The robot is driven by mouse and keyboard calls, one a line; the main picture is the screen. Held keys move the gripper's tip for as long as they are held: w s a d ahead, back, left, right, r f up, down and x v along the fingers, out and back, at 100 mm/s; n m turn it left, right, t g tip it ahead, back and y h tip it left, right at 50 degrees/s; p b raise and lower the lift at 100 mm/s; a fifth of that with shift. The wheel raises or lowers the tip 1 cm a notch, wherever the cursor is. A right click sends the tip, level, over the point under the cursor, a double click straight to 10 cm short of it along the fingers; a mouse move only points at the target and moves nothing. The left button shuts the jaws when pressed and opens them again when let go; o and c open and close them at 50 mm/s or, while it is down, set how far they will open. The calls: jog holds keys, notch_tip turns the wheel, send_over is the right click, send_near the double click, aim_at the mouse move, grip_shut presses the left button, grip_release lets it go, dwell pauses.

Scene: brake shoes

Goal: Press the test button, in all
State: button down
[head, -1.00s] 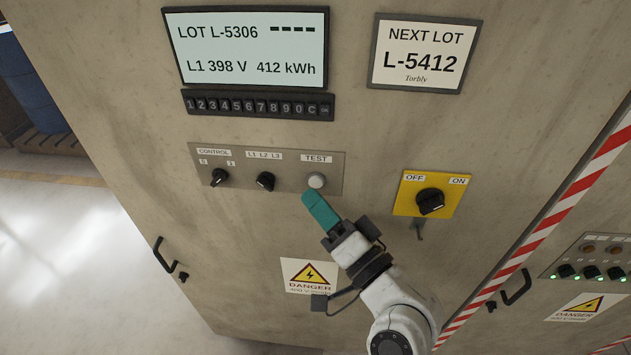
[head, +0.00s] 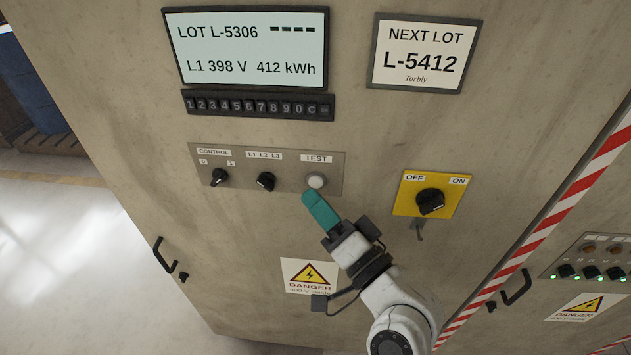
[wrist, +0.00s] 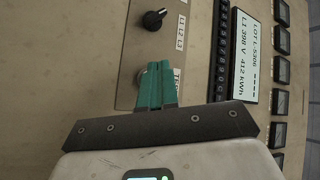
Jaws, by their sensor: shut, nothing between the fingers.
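The test button (head: 316,180) is a round pale grey button under the TEST label, at the right end of a grey control plate (head: 336,160). My gripper (head: 308,196) has teal fingers, shut and empty. In the head view its tips are just below the button, and I cannot tell whether they touch it. In the wrist view the teal fingers (wrist: 157,75) lie over the plate beside the TEST label (wrist: 178,79) and hide the button.
Left of the button are the L1 L2 L3 knob (head: 265,181) and the CONTROL knob (head: 219,177). A yellow OFF/ON switch (head: 430,201) is to the right. A keypad (head: 258,105) and display (head: 250,50), reading LOT L-5306, are above. A danger sign (head: 310,274) is below.

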jog(key=shift+w, duration=0.2)
jog(key=shift+w, duration=0.25)
jog(key=shift+w+b, duration=0.45)
dwell(0.8)
jog(key=shift+s, duration=0.15)
dwell(0.3)
jog(key=shift+s, duration=0.7)
jog(key=shift+s+p, duration=0.1)
jog(key=shift+p, duration=0.2)
jog(key=shift+s+p, duration=0.65)
jog(key=shift+s, duration=1.8)
